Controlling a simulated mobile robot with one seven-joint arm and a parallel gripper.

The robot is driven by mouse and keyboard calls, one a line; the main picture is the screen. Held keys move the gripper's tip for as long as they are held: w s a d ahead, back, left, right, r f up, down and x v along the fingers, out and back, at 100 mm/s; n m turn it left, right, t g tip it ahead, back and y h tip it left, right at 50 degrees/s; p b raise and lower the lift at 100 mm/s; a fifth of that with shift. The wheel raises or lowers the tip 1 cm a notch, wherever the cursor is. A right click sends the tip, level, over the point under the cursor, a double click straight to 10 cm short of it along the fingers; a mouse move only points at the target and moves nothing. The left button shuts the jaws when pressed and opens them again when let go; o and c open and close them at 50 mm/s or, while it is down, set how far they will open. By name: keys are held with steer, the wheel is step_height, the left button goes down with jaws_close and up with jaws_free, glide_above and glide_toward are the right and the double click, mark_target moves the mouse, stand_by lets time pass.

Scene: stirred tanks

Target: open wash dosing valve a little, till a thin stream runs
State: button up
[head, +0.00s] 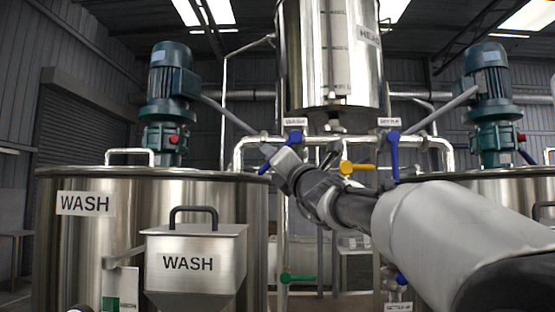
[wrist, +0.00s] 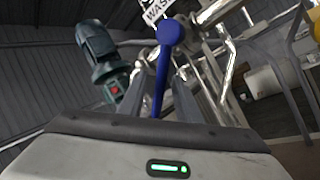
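The wash dosing valve has a blue lever (head: 294,137) under a small WASH label (head: 294,122), on the left of the pipework below the raised steel tank. In the head view my gripper (head: 280,158) covers part of the lever. In the wrist view the blue lever (wrist: 162,75) runs between my two fingers (wrist: 160,92), its round hub beyond them near the WASH label (wrist: 157,10). The fingers are apart, with a gap visible on each side of the lever. The steel wash tank (head: 95,250) stands at the left. I cannot make out any stream.
A second blue lever (head: 393,155) and a yellow lever (head: 356,167) are to the right, near my arm. A green lever (head: 297,278) is lower down. A WASH hopper (head: 195,262) stands before the left tank, with a motor (head: 170,85) above. The raised tank (head: 310,60) hangs overhead.

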steer(key=b+v, duration=0.1)
steer(key=v, duration=1.6)
steer(key=shift+s+b, duration=0.25)
steer(key=shift+b, duration=0.1)
